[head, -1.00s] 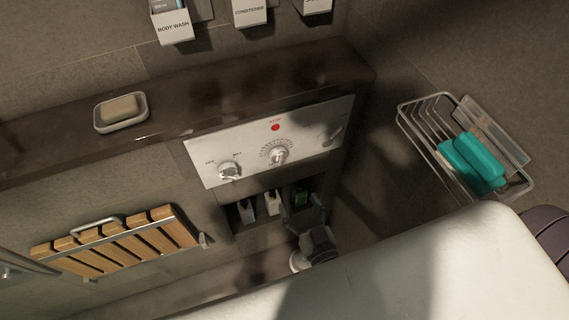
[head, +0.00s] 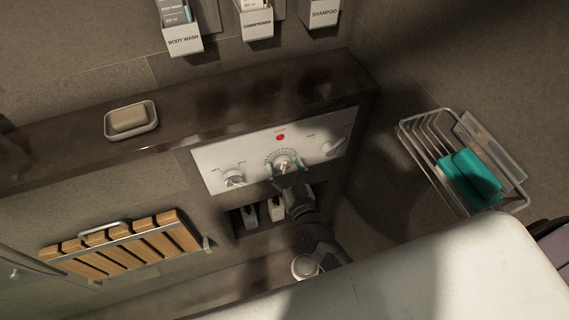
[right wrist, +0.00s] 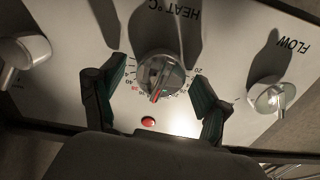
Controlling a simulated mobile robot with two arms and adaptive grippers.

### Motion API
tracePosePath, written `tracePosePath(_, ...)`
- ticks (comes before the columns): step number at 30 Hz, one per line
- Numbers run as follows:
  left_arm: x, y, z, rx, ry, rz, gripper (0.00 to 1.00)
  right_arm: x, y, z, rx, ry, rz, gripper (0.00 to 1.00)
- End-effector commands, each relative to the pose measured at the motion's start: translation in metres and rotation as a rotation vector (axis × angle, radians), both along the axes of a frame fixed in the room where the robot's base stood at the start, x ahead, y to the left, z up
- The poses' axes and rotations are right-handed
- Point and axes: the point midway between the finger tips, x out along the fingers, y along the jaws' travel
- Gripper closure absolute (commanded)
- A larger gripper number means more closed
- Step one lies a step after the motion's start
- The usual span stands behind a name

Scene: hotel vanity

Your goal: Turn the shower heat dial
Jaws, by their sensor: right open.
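The shower heat dial (head: 283,164) is the middle knob on a white control panel (head: 212,156), with a numbered scale around it. In the right wrist view the heat dial (right wrist: 160,76) is silver with a red mark, below the words "HEAT °C". My right gripper (head: 287,173) is at the dial. In the right wrist view its two fingers (right wrist: 158,92) stand open, one on each side of the dial, with a visible gap to it on both sides. My left gripper is not in view.
A left knob (head: 234,178) and a flow knob (head: 334,147) flank the dial, with a red button (head: 280,137) above it. A dark ledge (head: 230,107) runs above the panel. A niche with bottles (head: 277,209) lies below. A wire basket (head: 432,160) hangs at right.

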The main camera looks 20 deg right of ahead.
Motion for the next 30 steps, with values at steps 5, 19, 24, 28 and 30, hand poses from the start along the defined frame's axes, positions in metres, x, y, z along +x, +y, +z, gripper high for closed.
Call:
tracePosePath(5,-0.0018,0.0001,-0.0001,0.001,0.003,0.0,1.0,0.0022,0.0004,0.0002,0.0,0.0,0.0,0.24)
tracePosePath(19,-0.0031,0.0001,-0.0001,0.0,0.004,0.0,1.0,0.0018,0.0002,0.0001,0.0,0.0,0.0,0.82)
tracePosePath(24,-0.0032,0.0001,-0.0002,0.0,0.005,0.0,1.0,0.0017,0.0001,0.0001,0.007,0.0,0.0,0.84)
tracePosePath(28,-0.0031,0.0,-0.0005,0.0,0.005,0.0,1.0,0.0017,0.0002,0.0,0.036,0.001,0.0,0.84)
tracePosePath(30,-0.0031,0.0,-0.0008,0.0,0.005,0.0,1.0,0.0017,0.0002,-0.0001,0.064,0.002,0.0,0.84)
